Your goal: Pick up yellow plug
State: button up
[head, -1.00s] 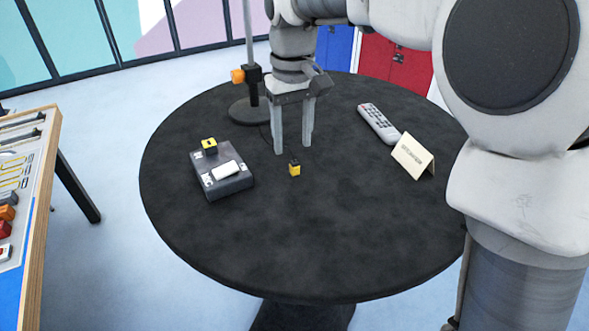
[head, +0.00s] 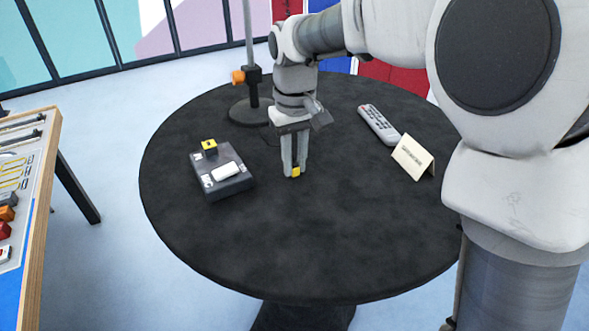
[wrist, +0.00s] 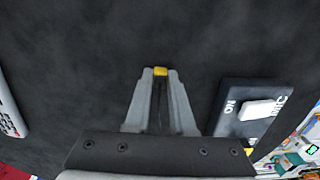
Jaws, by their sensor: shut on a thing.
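The yellow plug (head: 296,172) is a small yellow and black block on the round black table. My gripper (head: 293,174) points down over it with its fingers shut on it. In the wrist view the plug's yellow part (wrist: 161,71) shows between the tips of my gripper (wrist: 161,76). The fingers hide most of the plug. I cannot tell whether it still touches the table.
A dark box (head: 232,186) with a white switch and a yellow block (head: 209,146) on it is left of my gripper. A stand (head: 252,105) is behind. A remote (head: 379,124) and a folded card (head: 412,157) are right. The table (head: 300,250) is clear in front.

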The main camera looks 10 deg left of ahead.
aim_at(296, 164)
jog(key=shift+r, duration=0.15)
grip_shut()
jog(key=r, duration=0.4)
jog(key=shift+s+d+r, duration=0.15)
jog(key=shift+s, duration=0.05)
jog(key=s+d+r+b, duration=0.1)
jog(key=s+d+r, duration=0.45)
jog(key=s, duration=0.25)
jog(key=shift+w+a+f+p, duration=0.1)
jog(key=shift+w+a+p, duration=1.35)
jog(key=shift+a+p, duration=1.65)
jog(key=shift+w+a+p, duration=1.45)
jog(key=shift+a+p, duration=0.3)
jog(key=shift+a, duration=2.7)
jog(key=shift+w+a+f+p, duration=0.1)
jog(key=shift+w+a+p, duration=1.35)
jog(key=shift+a+p, duration=1.65)
